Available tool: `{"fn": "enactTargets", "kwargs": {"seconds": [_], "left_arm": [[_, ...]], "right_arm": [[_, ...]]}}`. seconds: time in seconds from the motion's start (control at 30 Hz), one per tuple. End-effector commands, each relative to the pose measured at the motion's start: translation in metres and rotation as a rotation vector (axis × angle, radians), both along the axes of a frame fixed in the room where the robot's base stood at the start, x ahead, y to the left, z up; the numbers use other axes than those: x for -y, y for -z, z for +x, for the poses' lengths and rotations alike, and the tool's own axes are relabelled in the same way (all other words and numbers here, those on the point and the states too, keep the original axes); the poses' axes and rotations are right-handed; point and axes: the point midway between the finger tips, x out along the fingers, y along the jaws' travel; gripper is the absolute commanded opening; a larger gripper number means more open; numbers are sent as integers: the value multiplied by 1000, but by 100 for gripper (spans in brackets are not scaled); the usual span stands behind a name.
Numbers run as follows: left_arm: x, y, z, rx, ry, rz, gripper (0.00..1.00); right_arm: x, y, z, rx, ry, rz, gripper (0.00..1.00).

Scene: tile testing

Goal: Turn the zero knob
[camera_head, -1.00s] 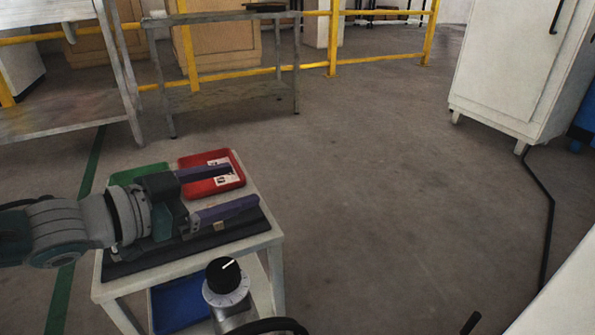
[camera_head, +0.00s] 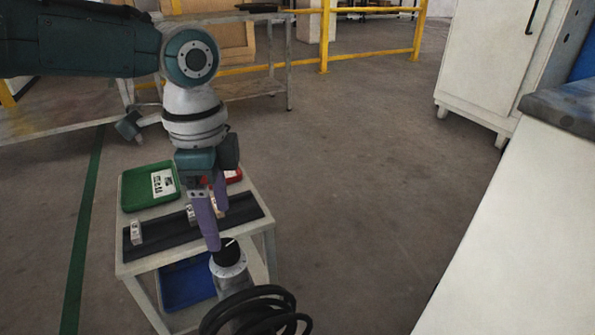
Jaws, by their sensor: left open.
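The zero knob (camera_head: 230,252) is a black cap with a white line. It sits on a round, light grey dial (camera_head: 229,267) at the front edge of the small cart. My left gripper (camera_head: 216,229) points down with its purple fingers apart. It is just above and behind the knob in the picture, with the nearer fingertip close to the knob's upper left edge. I cannot tell whether it touches. My right gripper is out of view.
A blue bin (camera_head: 188,285) is below. Black hoses (camera_head: 265,305) loop in front. A white counter (camera_head: 520,230) stands right.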

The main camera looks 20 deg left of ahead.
Motion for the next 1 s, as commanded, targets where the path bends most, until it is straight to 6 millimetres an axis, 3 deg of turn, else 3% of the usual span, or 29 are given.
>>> {"fn": "enactTargets", "kwargs": {"seconds": [0.03, 0.1, 0.3, 0.7, 1.0], "left_arm": [[0, 19, 0, 0, 0, 0, 82], [0, 32, 0, 1, 0, 0, 82], [0, 57, 0, 2, -1, 0, 82], [0, 62, 0, 3, -2, -1, 81], [0, 62, 0, 3, -2, -1, 47]], "right_arm": [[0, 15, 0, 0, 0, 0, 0], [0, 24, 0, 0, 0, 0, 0], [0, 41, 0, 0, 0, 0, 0], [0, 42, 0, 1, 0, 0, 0], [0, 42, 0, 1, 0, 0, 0]]}}
